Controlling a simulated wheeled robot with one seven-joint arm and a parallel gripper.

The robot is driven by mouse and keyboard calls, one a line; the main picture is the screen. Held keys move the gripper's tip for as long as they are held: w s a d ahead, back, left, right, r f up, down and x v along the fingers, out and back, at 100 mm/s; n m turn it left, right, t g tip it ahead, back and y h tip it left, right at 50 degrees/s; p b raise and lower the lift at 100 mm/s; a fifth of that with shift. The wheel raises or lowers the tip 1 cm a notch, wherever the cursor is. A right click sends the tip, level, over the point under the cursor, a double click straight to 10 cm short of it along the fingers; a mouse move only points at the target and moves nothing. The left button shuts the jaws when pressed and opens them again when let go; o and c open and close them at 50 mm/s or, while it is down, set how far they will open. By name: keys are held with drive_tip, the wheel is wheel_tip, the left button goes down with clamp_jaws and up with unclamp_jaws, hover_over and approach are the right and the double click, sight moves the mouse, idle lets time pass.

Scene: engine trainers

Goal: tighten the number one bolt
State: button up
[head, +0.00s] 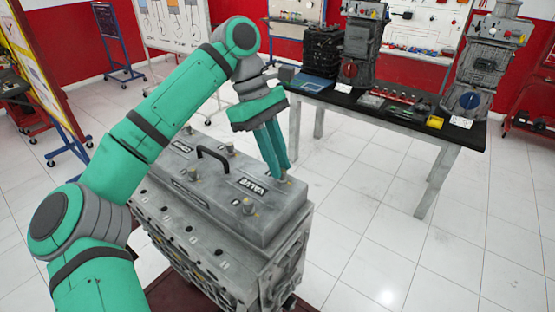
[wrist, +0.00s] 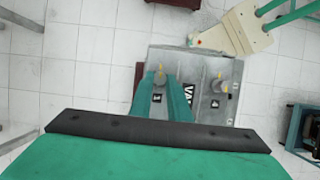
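The number one bolt (wrist: 160,78) is a small metal bolt with a yellow mark. In the wrist view it stands by a label reading 1 (wrist: 157,98) on the engine's grey valve cover. My gripper (wrist: 160,85) points down, its two green fingers apart, one on each side of this bolt. Whether they touch it I cannot tell. In the head view my gripper (head: 281,175) has its fingertips at the bolt (head: 284,183) near the cover's far right end. Another bolt (wrist: 219,86) stands by a label reading 4.
The engine (head: 210,255) fills the lower middle, with a black handle (head: 213,152) and several more bolts on its cover. A workbench (head: 400,116) with engine parts stands behind on the right. The tiled floor right of the engine is clear.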

drive_tip(key=o, duration=0.3)
drive_tip(key=v, duration=1)
drive_tip(key=shift+a+r, duration=0.1)
drive_tip(key=shift+r, duration=0.3)
